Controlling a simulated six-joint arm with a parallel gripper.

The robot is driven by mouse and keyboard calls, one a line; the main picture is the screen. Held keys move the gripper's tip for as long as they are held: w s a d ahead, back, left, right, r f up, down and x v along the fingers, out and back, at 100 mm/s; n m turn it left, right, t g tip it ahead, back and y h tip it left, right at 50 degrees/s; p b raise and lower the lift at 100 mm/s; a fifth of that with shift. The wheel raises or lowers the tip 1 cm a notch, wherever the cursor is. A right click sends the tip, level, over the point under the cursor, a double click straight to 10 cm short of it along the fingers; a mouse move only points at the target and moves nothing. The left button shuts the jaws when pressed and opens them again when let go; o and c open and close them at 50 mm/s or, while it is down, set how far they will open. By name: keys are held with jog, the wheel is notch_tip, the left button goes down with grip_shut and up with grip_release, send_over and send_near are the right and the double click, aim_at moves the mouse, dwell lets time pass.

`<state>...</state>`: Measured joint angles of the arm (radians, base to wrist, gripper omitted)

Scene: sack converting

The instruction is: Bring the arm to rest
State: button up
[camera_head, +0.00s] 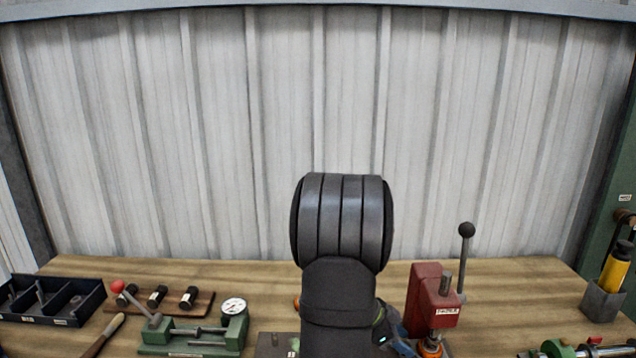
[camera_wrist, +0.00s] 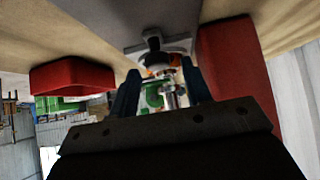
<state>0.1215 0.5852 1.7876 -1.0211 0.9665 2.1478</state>
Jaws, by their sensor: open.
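My arm stands in the middle of the head view and hides most of its own end and part of the bench behind it. My gripper (camera_wrist: 160,82) shows in the wrist view with its two blue fingers apart. Beyond and between the fingers are a metal shaft and small orange and green parts; no held object can be made out. In the head view a red lever press (camera_head: 422,298) with a black-knobbed handle stands just right of my arm's end. A large red body (camera_wrist: 236,70) is close beside the fingers in the wrist view.
On the wooden bench (camera_head: 520,290), left, are a black divided tray (camera_head: 62,318), a board (camera_head: 200,304) with black-handled pieces, and a green dial-gauge fixture (camera_head: 205,338). Right are a grey holder (camera_head: 602,302) with a yellow-bodied tool and a green tool (camera_head: 560,350). A corrugated wall (camera_head: 220,140) stands behind.

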jog(key=shift+d+f, duration=0.4)
jog(key=shift+a+f+v, duration=0.3)
jog(key=shift+v, duration=9.05)
jog(key=d+f+y, duration=0.1)
jog(key=d+f, duration=0.3)
jog(key=d+f+y, duration=0.2)
jog(key=d+f, duration=0.3)
jog(key=d+f+y, duration=0.1)
jog(key=d+f, duration=0.4)
jog(key=shift+f, duration=0.25)
